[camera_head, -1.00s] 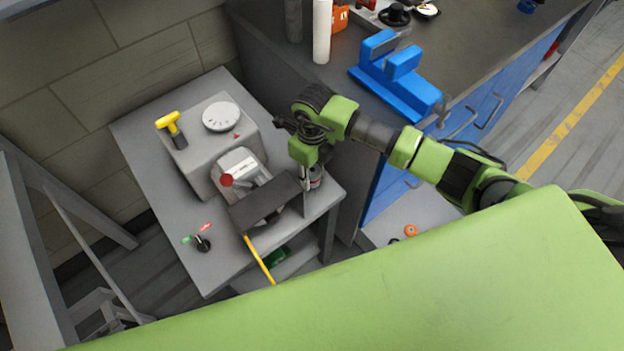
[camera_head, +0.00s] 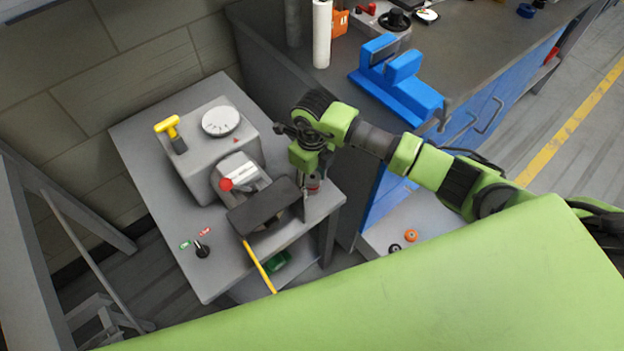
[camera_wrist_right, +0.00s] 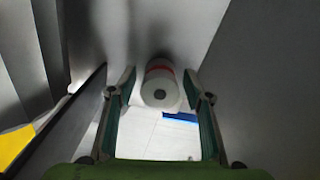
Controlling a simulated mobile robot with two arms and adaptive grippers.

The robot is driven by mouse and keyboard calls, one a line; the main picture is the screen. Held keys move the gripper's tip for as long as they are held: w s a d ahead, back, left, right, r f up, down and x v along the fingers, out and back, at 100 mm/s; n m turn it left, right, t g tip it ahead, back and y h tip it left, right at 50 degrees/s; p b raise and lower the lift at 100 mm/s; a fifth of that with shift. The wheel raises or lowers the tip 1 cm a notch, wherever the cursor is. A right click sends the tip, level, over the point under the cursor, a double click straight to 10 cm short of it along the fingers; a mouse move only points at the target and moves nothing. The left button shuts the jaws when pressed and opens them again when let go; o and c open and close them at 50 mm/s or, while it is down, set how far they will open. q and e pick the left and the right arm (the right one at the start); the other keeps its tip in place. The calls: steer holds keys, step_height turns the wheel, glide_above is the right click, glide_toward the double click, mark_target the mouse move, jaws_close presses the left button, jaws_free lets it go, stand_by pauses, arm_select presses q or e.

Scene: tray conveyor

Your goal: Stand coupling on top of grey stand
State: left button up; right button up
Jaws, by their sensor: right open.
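A round part with a white end, a dark centre hole and a red band, likely the coupling (camera_wrist_right: 161,92), lies between the finger tips in the right wrist view. In the head view the right gripper (camera_head: 304,184) points down at the right edge of the grey table (camera_head: 150,130). I cannot tell which grey thing is the stand.
A grey machine (camera_head: 190,160) with a dial and a dark plate (camera_head: 262,206) stand left of my gripper. A yellow-handled tool (camera_head: 168,126) is on the machine. A blue vise (camera_head: 400,85) and white cylinder (camera_head: 322,35) stand on the dark workbench (camera_head: 470,45).

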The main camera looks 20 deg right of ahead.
mark_target(312, 176)
step_height(312, 176, up, 12)
steer(key=shift+f+b, duration=0.15)
steer(key=shift+b, duration=0.4)
